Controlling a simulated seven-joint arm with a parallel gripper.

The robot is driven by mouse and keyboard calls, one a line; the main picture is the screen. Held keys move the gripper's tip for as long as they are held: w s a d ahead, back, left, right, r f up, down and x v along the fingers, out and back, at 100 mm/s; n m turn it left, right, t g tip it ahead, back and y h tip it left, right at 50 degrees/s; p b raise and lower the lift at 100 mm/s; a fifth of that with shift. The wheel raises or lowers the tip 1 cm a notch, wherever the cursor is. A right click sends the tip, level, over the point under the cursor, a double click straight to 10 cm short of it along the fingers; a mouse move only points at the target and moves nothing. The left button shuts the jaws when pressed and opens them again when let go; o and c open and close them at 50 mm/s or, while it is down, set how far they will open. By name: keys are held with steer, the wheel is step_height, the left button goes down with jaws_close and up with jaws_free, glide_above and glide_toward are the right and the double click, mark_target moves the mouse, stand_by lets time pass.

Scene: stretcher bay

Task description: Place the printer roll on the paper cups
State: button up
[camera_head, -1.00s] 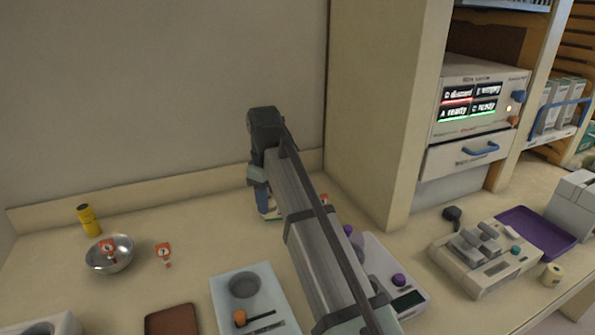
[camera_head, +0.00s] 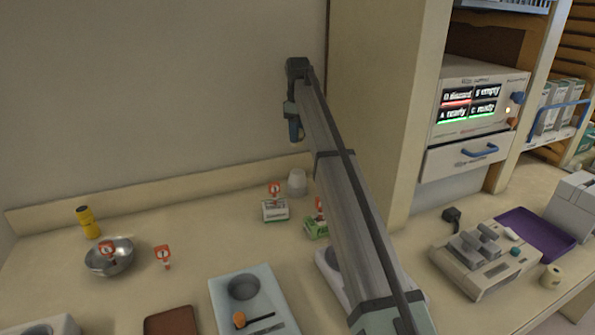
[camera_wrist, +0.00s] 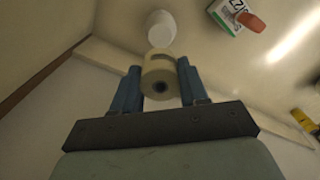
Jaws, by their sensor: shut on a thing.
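The printer roll (camera_wrist: 159,78) is a cream cylinder with a dark core hole. In the wrist view my gripper (camera_wrist: 158,88) is shut on it, a blue finger on each side. In the head view my gripper (camera_head: 295,128) is raised above the back of the counter, and the roll cannot be made out there. The paper cups (camera_head: 297,182) stand as a white upside-down stack near the back wall, below my gripper. They also show in the wrist view (camera_wrist: 160,28), beyond the roll and apart from it.
A white-and-green box (camera_head: 275,211) stands left of the cups, and a green box (camera_head: 316,229) in front, partly behind my arm. A steel bowl (camera_head: 109,257) and yellow bottle (camera_head: 87,222) are left. Another pale roll (camera_head: 552,276) lies at the far right. A wall panel rises right of the cups.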

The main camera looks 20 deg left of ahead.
steer(key=shift+f, duration=5)
steer(key=o, duration=1.1)
steer(key=shift+f, duration=0.1)
steer(key=shift+c, duration=0.2)
step_height(320, 180, up, 12)
steer(key=shift+r, duration=0.15)
steer(key=shift+s, duration=0.1)
